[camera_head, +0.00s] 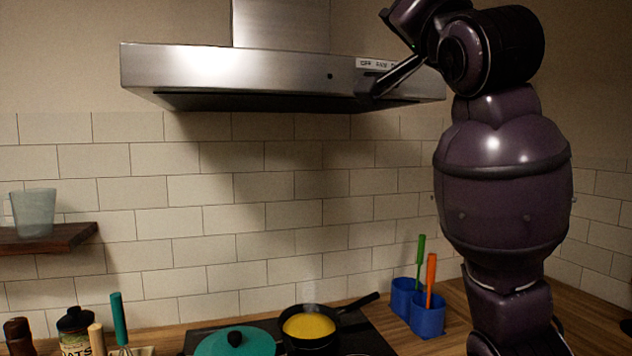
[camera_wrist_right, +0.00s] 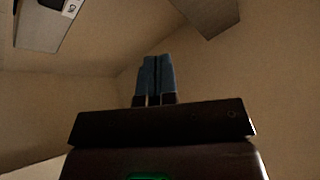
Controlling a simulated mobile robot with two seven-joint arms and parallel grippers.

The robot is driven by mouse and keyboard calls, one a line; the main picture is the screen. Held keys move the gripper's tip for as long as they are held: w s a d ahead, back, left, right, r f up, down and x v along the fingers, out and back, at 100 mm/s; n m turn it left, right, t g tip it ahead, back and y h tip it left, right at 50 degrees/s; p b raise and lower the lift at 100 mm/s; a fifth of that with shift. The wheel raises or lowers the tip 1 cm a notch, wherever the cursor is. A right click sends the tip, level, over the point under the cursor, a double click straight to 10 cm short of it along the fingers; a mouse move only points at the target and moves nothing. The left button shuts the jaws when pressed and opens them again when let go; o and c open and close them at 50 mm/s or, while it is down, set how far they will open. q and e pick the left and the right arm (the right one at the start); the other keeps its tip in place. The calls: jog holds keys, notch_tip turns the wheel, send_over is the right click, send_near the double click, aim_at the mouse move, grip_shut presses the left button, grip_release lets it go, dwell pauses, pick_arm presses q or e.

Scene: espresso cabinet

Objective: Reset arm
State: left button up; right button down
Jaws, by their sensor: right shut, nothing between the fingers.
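My right arm rises on the right side of the head view, and its gripper (camera_head: 372,88) is raised at the front right of the steel range hood (camera_head: 240,72). It looks close to the hood's label strip (camera_head: 376,63); whether it touches the hood I cannot tell. In the right wrist view the two blue-grey fingers (camera_wrist_right: 155,76) are together with nothing between them. A labelled metal part (camera_wrist_right: 62,12) shows at the top left of that view, apart from the fingers. My left gripper is not in view.
Below stand a steaming pan (camera_head: 309,328) of yellow food, a teal-lidded pot (camera_head: 237,343) and blue utensil holders (camera_head: 427,317). A wooden shelf (camera_head: 60,239) with a cup (camera_head: 34,212) is at the left. Jars and a whisk stand at lower left. The tiled wall's middle is clear.

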jog(key=w+d+f+n+h, duration=0.1)
jog(key=w+d+f+n, duration=0.15)
jog(key=f, duration=0.85)
jog(key=w+d+f+n+g, duration=0.15)
jog(key=w+f, duration=0.25)
jog(key=f, duration=0.8)
jog(key=w+d+f+n+h, duration=0.1)
jog(key=w+d+f+n, duration=0.15)
jog(key=f, duration=0.85)
notch_tip(320, 180, down, 13)
jog(key=s+d+g+h, duration=0.1)
jog(key=d, duration=0.1)
jog(key=s+d+f+m+g+h, duration=0.1)
jog(key=s+d+f+g, duration=0.1)
jog(key=s+f, duration=0.8)
jog(key=s+d+f+g+h, duration=0.1)
jog(key=s+d+f+g, duration=0.2)
jog(key=s+f, duration=0.7)
jog(key=s+d+f+m+g+h, duration=0.1)
jog(key=s+d+f+g+h, duration=0.1)
jog(key=s+f, duration=0.8)
notch_tip(320, 180, down, 8)
jog(key=shift+d+r+m+g, duration=0.25)
jog(key=shift+d+m+g, duration=0.1)
jog(key=shift+d+g, duration=0.3)
jog(key=shift+a, duration=0.1)
